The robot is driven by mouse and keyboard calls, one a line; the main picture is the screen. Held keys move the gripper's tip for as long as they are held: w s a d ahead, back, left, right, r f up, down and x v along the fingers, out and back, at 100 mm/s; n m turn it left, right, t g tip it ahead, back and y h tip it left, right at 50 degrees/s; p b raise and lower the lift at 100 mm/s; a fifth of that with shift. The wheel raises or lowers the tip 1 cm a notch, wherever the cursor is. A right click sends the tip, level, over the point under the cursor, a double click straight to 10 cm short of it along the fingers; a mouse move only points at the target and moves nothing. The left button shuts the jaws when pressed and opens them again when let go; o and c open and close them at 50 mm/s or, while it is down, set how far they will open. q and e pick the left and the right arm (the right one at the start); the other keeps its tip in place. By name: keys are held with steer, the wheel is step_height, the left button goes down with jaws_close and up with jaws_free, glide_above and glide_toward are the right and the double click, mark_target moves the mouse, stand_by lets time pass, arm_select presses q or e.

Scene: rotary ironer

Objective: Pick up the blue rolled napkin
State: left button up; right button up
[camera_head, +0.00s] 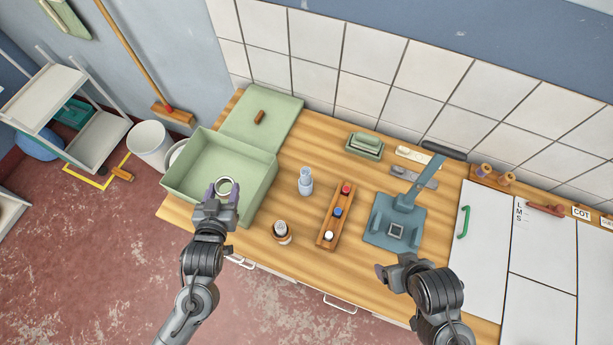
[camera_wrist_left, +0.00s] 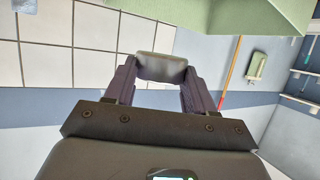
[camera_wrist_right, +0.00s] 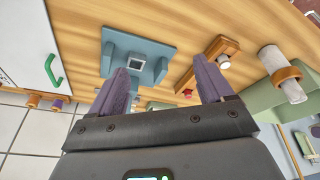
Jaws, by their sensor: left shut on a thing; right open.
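My left gripper (camera_head: 222,190) is shut on a pale grey-white, ring-ended piece (camera_head: 225,181), held over the front right part of the green bin (camera_head: 262,185). In the left wrist view this piece (camera_wrist_left: 161,67) sits between the fingertips. I cannot make out for sure a blue rolled napkin. A blue-topped piece (camera_head: 338,212) stands in a wooden rack (camera_head: 327,233) between a red one and a white one. A pale blue upright piece (camera_head: 305,181) stands left of the rack. My right gripper (camera_head: 395,270) is open and empty by the counter's front edge.
A blue press with a handle (camera_head: 393,225) stands right of the rack. A white roll in a wooden ring (camera_head: 281,232) stands near the front edge. A green lid (camera_head: 262,118) lies behind the bin. White panels (camera_head: 482,235) lie at the right.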

steer(key=shift+s+f, duration=0.15)
steer(key=shift+s, duration=0.2)
steer(key=shift+c, duration=0.4)
steer(key=w+a+n+t+y, duration=0.2)
steer(key=w+a+n+t, duration=0.1)
steer(key=w+a+n, duration=0.5)
steer(key=n+t+y, duration=0.2)
steer(key=n+t, duration=0.1)
steer(key=n, duration=1.4)
glide_toward(309, 189)
steer(key=s+a+r, duration=0.1)
steer(key=s+r, duration=0.2)
steer(key=s, duration=0.1)
steer(key=shift+w+a+f+n+t+y, duration=0.3)
steer(key=shift+w+a+f+n+t, duration=0.15)
steer(key=shift+w+f+n, duration=1.45)
steer(key=shift+w+a+f+n+t+y, duration=0.4)
steer(key=shift+w+f+n, duration=0.85)
steer(key=shift+w+n, duration=1.35)
steer(key=shift+w+a+f+n+t+y, duration=0.2)
steer(key=shift+w+a+f+n+t, duration=0.25)
steer(key=shift+w+f+n, duration=1.75)
steer(key=shift+s+r+n, duration=0.5)
steer(key=shift+r, duration=0.15)
steer(key=shift+c, duration=0.2)
steer(key=c, duration=1)
